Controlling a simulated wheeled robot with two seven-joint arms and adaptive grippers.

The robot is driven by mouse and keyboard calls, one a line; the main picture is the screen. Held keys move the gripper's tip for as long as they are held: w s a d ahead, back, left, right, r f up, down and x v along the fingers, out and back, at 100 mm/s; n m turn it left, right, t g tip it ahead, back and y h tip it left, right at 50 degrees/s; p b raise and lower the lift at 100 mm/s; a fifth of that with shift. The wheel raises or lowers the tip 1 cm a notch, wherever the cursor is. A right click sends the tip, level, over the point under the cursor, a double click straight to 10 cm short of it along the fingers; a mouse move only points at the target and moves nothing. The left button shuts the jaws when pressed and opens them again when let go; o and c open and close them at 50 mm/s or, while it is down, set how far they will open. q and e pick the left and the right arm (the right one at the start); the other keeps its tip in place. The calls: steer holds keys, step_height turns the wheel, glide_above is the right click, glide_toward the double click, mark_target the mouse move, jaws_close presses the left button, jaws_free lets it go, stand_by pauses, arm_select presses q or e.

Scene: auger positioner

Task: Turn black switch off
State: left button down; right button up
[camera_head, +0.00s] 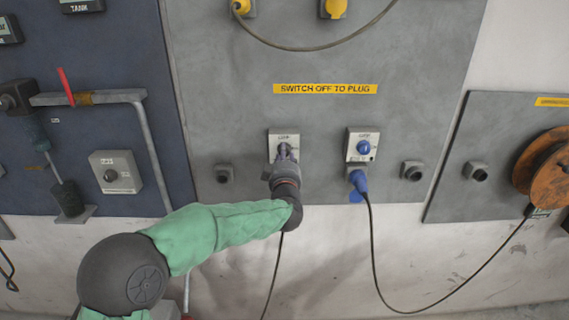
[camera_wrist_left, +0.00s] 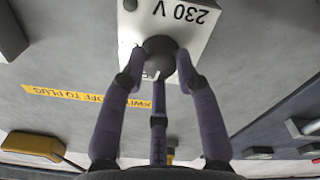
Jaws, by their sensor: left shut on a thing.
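The black switch (camera_wrist_left: 158,46) is a dark round knob on a pale box marked 230 V (camera_wrist_left: 196,24). In the head view this pale box (camera_head: 276,136) is on the grey panel below a yellow "SWITCH OFF TO PLUG" label (camera_head: 325,89). My left gripper (camera_wrist_left: 160,68) has its fingers closed around the knob. In the head view my left gripper (camera_head: 284,158) covers most of the knob and the lower part of the box, so the knob's setting is hard to read. My right gripper is in neither view.
To the right is a similar box with a blue switch (camera_head: 363,147) and a blue plug (camera_head: 358,181) with a hanging black cable. Grey sockets (camera_head: 412,170) stick out beside it. A blue panel (camera_head: 90,60) with a pipe and lever is at left; a cable reel (camera_head: 545,172) is at far right.

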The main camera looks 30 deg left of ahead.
arm_select(q)
steer(key=shift+a+r+n+b, duration=0.15)
steer(key=shift+r+n+b, duration=0.2)
steer(key=shift+n, duration=0.35)
steer(key=shift+r, duration=0.1)
steer(key=c, duration=0.9)
jaws_free()
steer(key=shift+f, duration=0.25)
steer(key=shift+s+d+f, duration=0.1)
steer(key=shift+s+d, duration=0.25)
steer(key=shift+s, duration=0.1)
steer(key=v, duration=1.1)
